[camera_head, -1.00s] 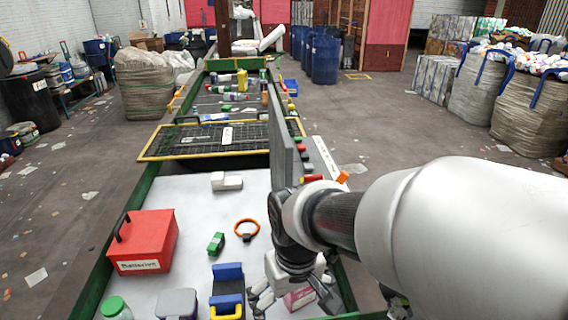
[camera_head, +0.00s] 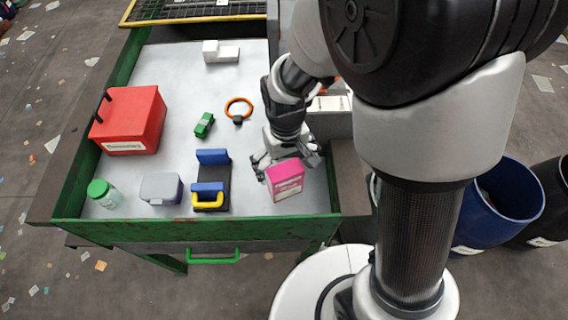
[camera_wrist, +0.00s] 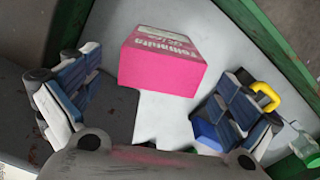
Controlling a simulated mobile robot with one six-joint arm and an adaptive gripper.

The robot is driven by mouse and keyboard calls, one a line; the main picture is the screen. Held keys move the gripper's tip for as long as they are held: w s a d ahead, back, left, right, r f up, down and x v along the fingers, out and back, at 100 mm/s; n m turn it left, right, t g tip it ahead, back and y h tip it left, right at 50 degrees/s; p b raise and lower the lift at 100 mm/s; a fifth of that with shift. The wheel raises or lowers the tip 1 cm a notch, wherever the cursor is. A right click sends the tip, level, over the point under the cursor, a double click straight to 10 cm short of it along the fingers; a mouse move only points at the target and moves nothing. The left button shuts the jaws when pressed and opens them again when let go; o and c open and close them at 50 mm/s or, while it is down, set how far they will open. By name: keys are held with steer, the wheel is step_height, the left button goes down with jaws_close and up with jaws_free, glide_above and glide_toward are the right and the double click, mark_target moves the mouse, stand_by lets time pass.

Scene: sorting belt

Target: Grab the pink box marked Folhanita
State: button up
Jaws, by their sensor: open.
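The pink box (camera_head: 286,179) stands on the grey table top near its front right corner. In the wrist view the pink box (camera_wrist: 162,60) shows the word Folhanita in pale letters and lies ahead of the fingers. My gripper (camera_head: 288,166) is just behind the box in the head view, its fingers spread. In the wrist view my open gripper (camera_wrist: 150,105) has one finger on each side, with the box between and beyond them. Nothing is in its grasp. I cannot tell whether a finger touches the box.
A blue and black thing with a yellow handle (camera_head: 212,180) stands left of the box. A green rim (camera_head: 190,230) borders the table.

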steer(key=b, duration=0.3)
glide_above(285, 191)
steer(key=f, duration=0.7)
steer(key=shift+w, duration=0.3)
steer(key=shift+r, duration=0.1)
steer(key=shift+c, duration=0.4)
steer(key=c, duration=0.7)
